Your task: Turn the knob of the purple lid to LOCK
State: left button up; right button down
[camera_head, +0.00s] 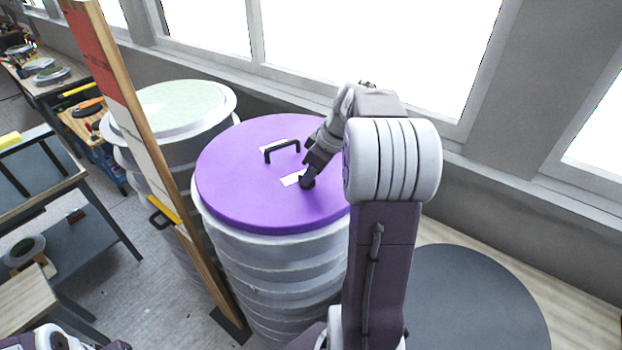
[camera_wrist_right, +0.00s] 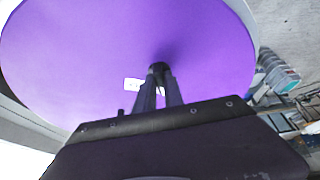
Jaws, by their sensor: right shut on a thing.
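The purple lid (camera_head: 240,190) lies flat on a grey ribbed drum and fills much of the right wrist view (camera_wrist_right: 70,60). A small dark knob (camera_head: 306,184) stands on the lid beside a white label (camera_head: 291,178), whose print is too small to read. My right gripper (camera_head: 308,178) reaches down onto the knob and is shut on it. In the right wrist view its fingertips (camera_wrist_right: 160,78) meet at the dark knob, with the label (camera_wrist_right: 133,85) just left. The knob's pointing direction is hidden by the fingers. Only part of my left arm shows at the bottom left; its fingers are out of sight.
A black bar handle (camera_head: 282,148) rises from the lid near the gripper, beside another label. A pale-topped drum (camera_head: 180,105) stands to the left, with a wooden post (camera_head: 150,160) in front. A window wall runs behind. Workbenches (camera_head: 40,190) stand at the left.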

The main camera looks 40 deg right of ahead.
jog(key=shift+f+n+y, duration=0.15)
jog(key=shift+n+y, duration=0.35)
jog(key=shift+n, duration=0.6)
jog(key=shift+n+g, duration=0.3)
jog(key=c, duration=1.6)
grip_release()
jog(key=shift+o, duration=0.8)
jog(key=shift+w, duration=0.35)
jog(key=v, duration=0.9)
jog(key=shift+b, duration=0.3)
